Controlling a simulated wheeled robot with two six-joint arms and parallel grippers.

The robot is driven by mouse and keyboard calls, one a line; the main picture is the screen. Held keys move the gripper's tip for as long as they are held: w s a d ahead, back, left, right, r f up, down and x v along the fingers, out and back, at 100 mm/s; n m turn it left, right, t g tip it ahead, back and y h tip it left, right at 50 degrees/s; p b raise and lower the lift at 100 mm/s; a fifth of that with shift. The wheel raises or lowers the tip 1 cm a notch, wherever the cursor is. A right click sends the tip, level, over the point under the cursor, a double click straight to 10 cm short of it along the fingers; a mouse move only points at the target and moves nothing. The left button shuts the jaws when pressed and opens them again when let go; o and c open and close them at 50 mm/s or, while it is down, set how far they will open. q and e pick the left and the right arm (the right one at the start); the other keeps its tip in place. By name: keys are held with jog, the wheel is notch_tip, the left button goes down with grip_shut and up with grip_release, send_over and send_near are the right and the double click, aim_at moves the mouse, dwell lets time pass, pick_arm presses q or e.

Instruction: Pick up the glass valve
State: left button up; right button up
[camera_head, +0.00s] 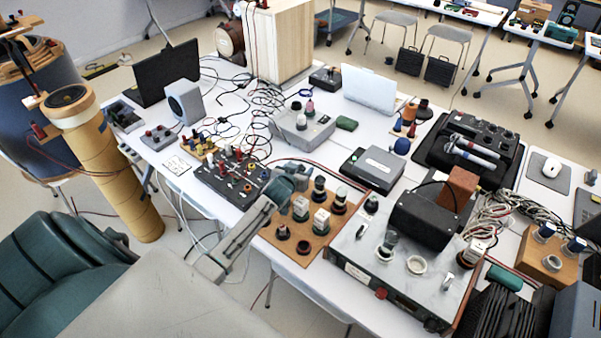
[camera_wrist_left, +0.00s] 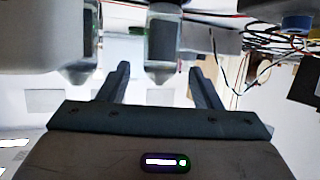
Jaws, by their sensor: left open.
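Several glass valves stand on a brown board, among them a valve (camera_head: 319,189) at the back and another valve (camera_head: 321,219) nearer the front; I cannot tell which one the task means. My left gripper (camera_head: 296,180) reaches in over the board's back left part, close beside the valves. In the left wrist view its two fingers (camera_wrist_left: 160,70) are apart and open. A pale, tapered glass-like body (camera_wrist_left: 164,45) shows ahead between the fingertips, and a similar one (camera_wrist_left: 82,45) is left of them. Contact cannot be told. My right gripper is not in view.
The brown board (camera_head: 289,258) lies on the crowded white table. A metal-topped instrument (camera_head: 365,245) is close on its right. A black panel with switches (camera_head: 225,185) is on its left. A grey device (camera_head: 302,128) and loose cables lie behind.

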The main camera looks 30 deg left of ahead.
aim_at(301, 164)
pick_arm(q)
jog(key=shift+x, duration=1.1)
jog(key=shift+s, duration=0.1)
jog(key=c, duration=1.1)
jog(key=shift+r, duration=0.65)
notch_tip(301, 164, up, 2)
jog(key=shift+r+b, duration=0.1)
jog(key=shift+b, duration=0.65)
jog(key=shift+s+d+r+b, duration=0.25)
jog(key=shift+s+d+b, duration=0.5)
jog(key=shift+s, duration=1.8)
jog(key=shift+s+d+r+b, duration=0.25)
jog(key=shift+s+d+b, duration=0.5)
jog(key=shift+s, duration=1.8)
jog(key=shift+s+d+r+b, duration=0.35)
jog(key=shift+s+d, duration=0.7)
jog(key=shift+s, duration=1.5)
